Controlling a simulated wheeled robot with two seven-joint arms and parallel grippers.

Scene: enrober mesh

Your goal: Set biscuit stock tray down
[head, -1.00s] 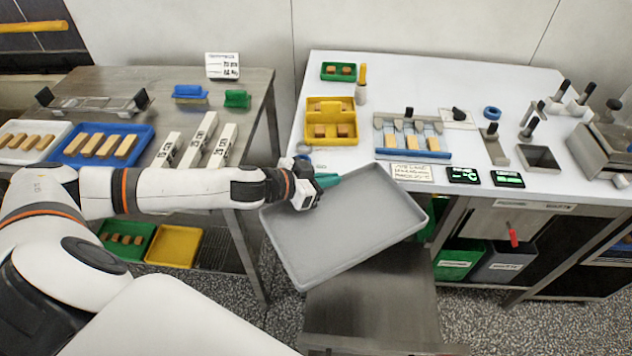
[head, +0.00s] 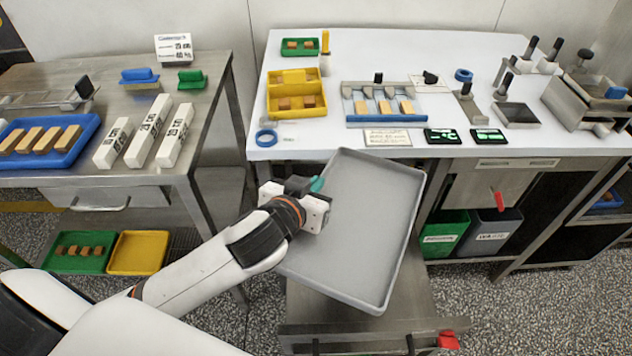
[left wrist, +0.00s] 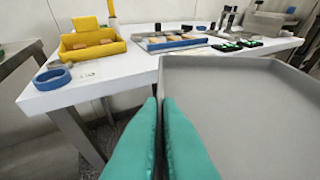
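A large, empty grey tray (head: 350,225) with a low rim is in front of the white table, over a lower steel surface. My left gripper (head: 316,186) is at the tray's left edge in the head view. In the left wrist view its teal fingers (left wrist: 160,125) are close together on the near rim of the grey tray (left wrist: 235,90). The tray looks held clear of the surface below, though its underside is hidden. My right gripper is not in view.
The white table (head: 300,148) holds a yellow tray (head: 297,108), a blue tape roll (head: 266,137) and a slotted fixture (head: 384,118). The steel bench (head: 180,178) carries a blue biscuit tray (head: 85,150). The steel surface (head: 410,312) below the grey tray looks bare.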

